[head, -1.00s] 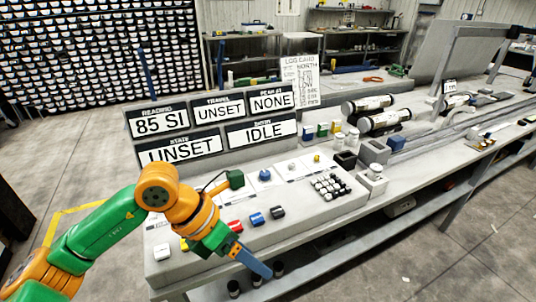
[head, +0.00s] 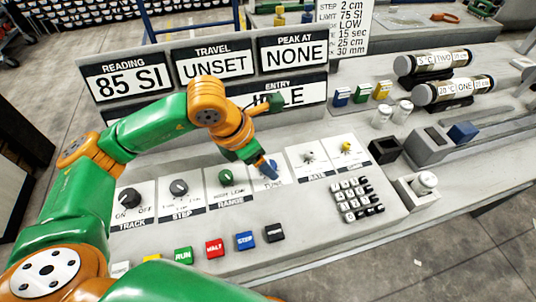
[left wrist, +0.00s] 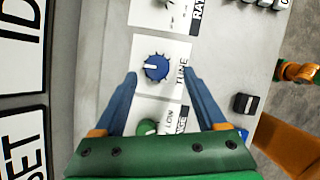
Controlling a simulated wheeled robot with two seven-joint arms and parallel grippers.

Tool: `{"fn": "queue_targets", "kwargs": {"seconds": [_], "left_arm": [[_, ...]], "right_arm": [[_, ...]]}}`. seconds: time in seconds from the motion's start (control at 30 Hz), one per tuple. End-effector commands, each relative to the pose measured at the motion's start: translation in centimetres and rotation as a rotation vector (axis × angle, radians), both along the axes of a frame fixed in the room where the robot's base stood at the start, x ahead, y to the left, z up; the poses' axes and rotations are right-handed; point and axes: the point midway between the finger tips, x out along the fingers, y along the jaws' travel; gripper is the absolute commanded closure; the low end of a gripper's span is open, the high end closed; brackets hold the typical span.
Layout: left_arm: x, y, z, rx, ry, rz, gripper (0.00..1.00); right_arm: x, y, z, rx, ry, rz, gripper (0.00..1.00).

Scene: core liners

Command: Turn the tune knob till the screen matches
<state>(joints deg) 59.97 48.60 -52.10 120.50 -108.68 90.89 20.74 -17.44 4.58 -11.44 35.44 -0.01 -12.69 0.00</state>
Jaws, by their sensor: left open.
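The blue tune knob (left wrist: 156,67) has a white pointer mark and sits on a white plate labelled TUNE. In the head view my left gripper (head: 268,170) is over that plate and hides most of the knob. In the left wrist view its blue fingers (left wrist: 160,76) are open, one on each side of the knob, with gaps showing; contact is not visible. The screen (head: 213,66) shows READING 85 SI, TRAVEL UNSET and PEAK AT NONE, with ENTRY IDLE partly behind my arm. My right gripper is not in view.
The range knob (head: 226,177) and rate knob (head: 309,157) flank the tune plate. A keypad (head: 357,198) and coloured buttons, including a red one (head: 214,248), lie nearby. A card (head: 346,25) with printed settings stands behind. Labelled core tubes (head: 455,90) rest at right.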

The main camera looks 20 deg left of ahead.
Motion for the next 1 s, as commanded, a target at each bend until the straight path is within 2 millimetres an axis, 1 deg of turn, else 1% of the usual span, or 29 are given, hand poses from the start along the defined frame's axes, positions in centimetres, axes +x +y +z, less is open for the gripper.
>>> {"fn": "queue_targets", "kwargs": {"seconds": [0.1,0.17,0.37,0.4,0.47,0.5,0.57,0.6,0.67,0.87,1.0], "left_arm": [[0.5,-0.4,-1.4,-0.001,0.002,0.0,0.27],[0.6,-0.5,-1.8,-0.001,0.001,-0.001,0.27],[0.7,-0.5,-2.0,-0.001,-0.001,0.0,0.27],[0.7,-0.5,-2.0,-0.001,-0.001,0.0,0.29],[0.7,-0.5,-2.0,-0.001,-0.001,0.0,0.45],[0.7,-0.6,-2.0,-0.001,-0.001,0.0,0.56],[0.7,-0.6,-2.0,-0.001,-0.001,0.0,0.72],[0.6,-0.6,-1.9,-0.001,0.0,0.0,0.83],[0.6,-0.6,-1.9,-0.001,0.0,0.0,0.99],[0.7,-0.6,-2.0,-0.002,-0.001,-0.007,1.0],[0.7,-0.5,-2.1,-0.002,-0.002,-0.04,1.0]], "right_arm": [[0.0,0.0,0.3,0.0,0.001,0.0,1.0],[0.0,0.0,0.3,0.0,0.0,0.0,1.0],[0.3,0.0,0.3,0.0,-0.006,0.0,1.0],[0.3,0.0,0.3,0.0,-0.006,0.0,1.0],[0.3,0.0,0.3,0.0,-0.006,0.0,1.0],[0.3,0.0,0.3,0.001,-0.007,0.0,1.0],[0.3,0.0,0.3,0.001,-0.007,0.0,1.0],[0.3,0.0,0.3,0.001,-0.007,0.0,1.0],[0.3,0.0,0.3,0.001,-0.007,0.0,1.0],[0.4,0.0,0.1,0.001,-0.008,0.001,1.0],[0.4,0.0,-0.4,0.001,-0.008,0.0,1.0]]}}
